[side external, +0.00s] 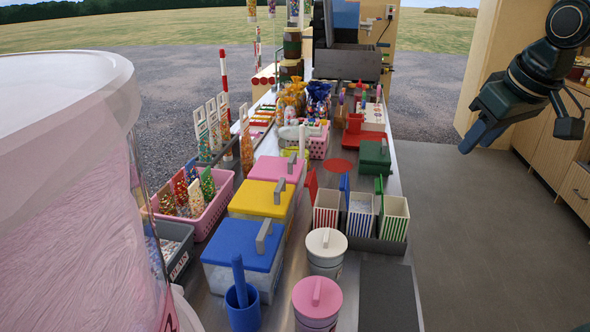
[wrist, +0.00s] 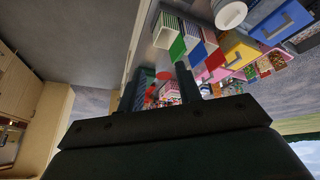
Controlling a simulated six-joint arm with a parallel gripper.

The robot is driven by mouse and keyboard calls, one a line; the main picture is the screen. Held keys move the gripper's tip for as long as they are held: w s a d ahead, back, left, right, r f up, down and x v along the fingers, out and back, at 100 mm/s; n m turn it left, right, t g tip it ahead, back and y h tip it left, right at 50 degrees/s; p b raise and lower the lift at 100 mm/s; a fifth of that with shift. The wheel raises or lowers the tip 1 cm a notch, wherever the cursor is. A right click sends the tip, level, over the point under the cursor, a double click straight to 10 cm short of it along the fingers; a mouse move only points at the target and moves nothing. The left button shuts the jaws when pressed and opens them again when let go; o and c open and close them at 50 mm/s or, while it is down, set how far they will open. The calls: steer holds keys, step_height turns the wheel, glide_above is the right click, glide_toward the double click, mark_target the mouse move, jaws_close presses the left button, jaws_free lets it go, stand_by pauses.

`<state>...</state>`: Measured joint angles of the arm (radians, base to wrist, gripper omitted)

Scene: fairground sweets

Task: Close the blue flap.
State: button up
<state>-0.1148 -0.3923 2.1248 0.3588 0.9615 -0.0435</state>
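Three striped boxes stand in a row on the counter, each with an upright flap. The blue flap (side external: 345,183) stands raised at the middle, blue-striped box (side external: 360,222), whose top is open. The red flap (side external: 312,184) and green flap (side external: 379,193) on either side are also raised. In the wrist view the blue flap (wrist: 197,54) shows between the green flap (wrist: 178,48) and the red flap (wrist: 215,60). My gripper (side external: 472,143) hangs in the air right of the counter, well away from the flaps. In the wrist view its fingers (wrist: 156,90) are apart, with nothing seen between them.
Lidded tubs in blue (side external: 238,245), yellow (side external: 262,199) and pink (side external: 279,170) stand left of the boxes. Two round canisters, cream-lidded (side external: 326,246) and pink-lidded (side external: 317,298), stand in front. The floor (side external: 460,230) right of the counter is clear.

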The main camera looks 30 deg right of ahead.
steer(key=w+r+m+h, duration=0.1)
steer(key=w+r, duration=0.1)
steer(key=w, duration=0.6)
steer(key=m+g+h, duration=0.1)
steer(key=m+g, duration=0.1)
steer(key=m, duration=0.2)
glide_above(343, 181)
steer(key=s, duration=0.6)
step_height(343, 181, down, 3)
steer(key=w+a+f+m+g, duration=0.1)
steer(key=w+a+f, duration=0.2)
steer(key=a, duration=0.3)
steer(key=shift+w+f+h, duration=0.3)
steer(key=shift+w+f, duration=0.05)
steer(key=shift+f, duration=0.25)
steer(key=shift+d+f, duration=0.1)
steer(key=shift+f, duration=0.05)
steer(key=shift+x, duration=6.7)
jaws_close()
